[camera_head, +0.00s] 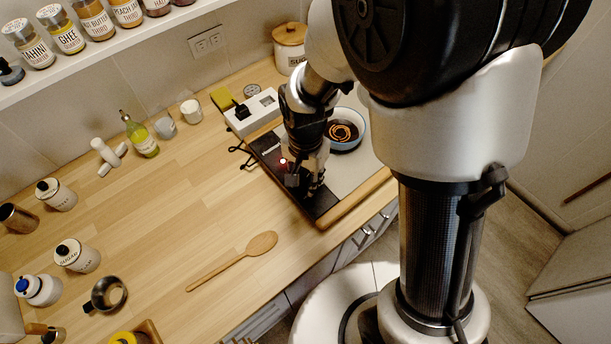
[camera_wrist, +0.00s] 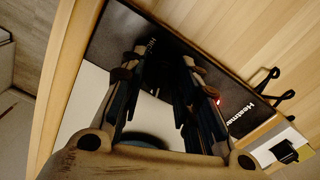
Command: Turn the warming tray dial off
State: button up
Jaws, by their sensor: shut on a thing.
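The warming tray (camera_head: 352,102) has a pale top, a wooden edge and a black control strip (camera_head: 265,150) at its left end. A small red light (camera_head: 283,161) glows on the strip; it also shows in the wrist view (camera_wrist: 218,101), near white lettering. My gripper (camera_head: 303,188) is down at the front part of the strip, pointing at it. In the wrist view my gripper's fingers (camera_wrist: 162,62) reach the dark strip and are shut on the dial. The dial itself is hidden or lost in shadow between them, so its setting cannot be read.
A wooden spoon (camera_head: 233,261) lies on the counter. The middle counter is mostly clear.

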jog(key=shift+n, duration=0.3)
jog(key=shift+c, duration=0.5)
jog(key=shift+n+p, duration=0.3)
jog(key=shift+n, duration=0.7)
jog(key=n, duration=0.4)
jog(key=shift+p, duration=0.35)
jog(key=n, duration=0.7)
jog(key=shift+p, duration=0.35)
jog(key=shift+n, duration=0.3)
jog(key=o, duration=1.1)
